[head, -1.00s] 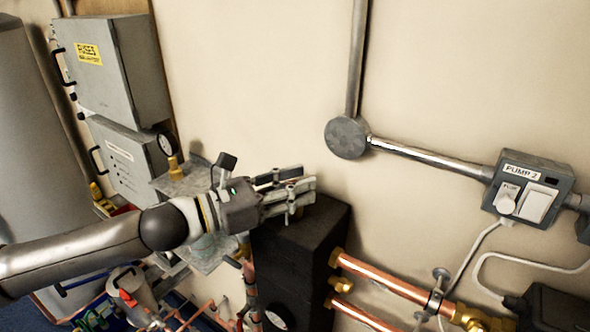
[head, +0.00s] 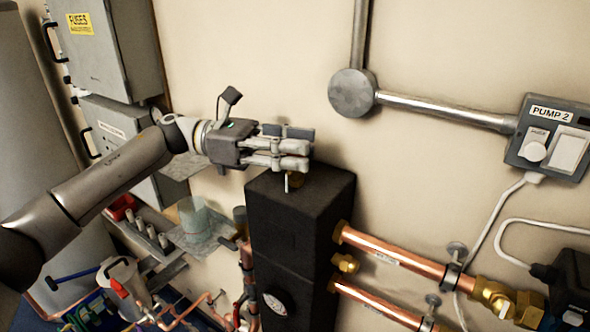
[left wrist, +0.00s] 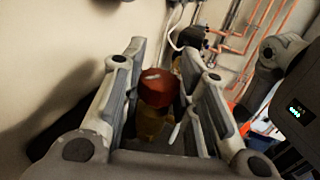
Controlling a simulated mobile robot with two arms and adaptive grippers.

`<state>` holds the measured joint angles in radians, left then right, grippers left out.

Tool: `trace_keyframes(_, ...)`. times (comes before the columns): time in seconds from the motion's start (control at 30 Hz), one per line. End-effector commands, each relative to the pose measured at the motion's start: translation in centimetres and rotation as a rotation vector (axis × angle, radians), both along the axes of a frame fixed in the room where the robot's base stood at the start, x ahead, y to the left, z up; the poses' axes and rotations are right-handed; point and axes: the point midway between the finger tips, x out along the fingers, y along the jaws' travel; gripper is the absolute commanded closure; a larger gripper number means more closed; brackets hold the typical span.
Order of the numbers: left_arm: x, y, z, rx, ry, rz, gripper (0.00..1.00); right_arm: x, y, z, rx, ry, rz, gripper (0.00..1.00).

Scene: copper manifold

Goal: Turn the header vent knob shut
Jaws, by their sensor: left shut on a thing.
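The header vent knob (left wrist: 158,88) is a red cap on a brass body (left wrist: 150,125), seen between my fingers in the left wrist view. In the head view a bit of its brass fitting (head: 296,180) shows on top of the black insulated block (head: 300,215), while my fingers hide the red cap. My left gripper (head: 298,150) reaches in level from the left over the block, with its fingers shut on the knob. It also shows in the left wrist view (left wrist: 162,82).
The wall is close behind the block. Copper pipes (head: 395,257) leave the block to the right. A grey shelf (head: 215,240) with a clear cup (head: 194,215) is below my left arm. The PUMP 2 switch box (head: 550,140) and a round conduit box (head: 352,93) are on the wall.

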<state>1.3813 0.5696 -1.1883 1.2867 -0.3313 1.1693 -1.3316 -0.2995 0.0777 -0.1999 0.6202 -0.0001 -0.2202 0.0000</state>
Motion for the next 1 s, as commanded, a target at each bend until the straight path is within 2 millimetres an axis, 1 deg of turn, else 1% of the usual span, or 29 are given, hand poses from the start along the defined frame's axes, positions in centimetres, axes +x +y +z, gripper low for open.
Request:
trace_keyframes(0.03,0.1,-0.2,-0.4,-0.003,0.000,-0.031,0.95,0.0,0.0,-1.1,0.000,0.000,0.000,0.60)
trace_keyframes(0.3,0.1,-0.2,-0.1,-0.003,0.002,-0.187,0.95,0.0,0.0,-2.4,0.000,0.000,0.001,0.60)
trace_keyframes(0.6,0.0,-0.2,0.1,-0.003,0.002,-0.315,0.95,0.0,0.0,-2.7,0.000,0.000,0.001,0.60)
trace_keyframes(1.0,0.0,-0.2,0.2,-0.003,0.002,-0.420,0.95,-0.1,-0.1,-2.6,-0.001,0.001,0.001,0.60)
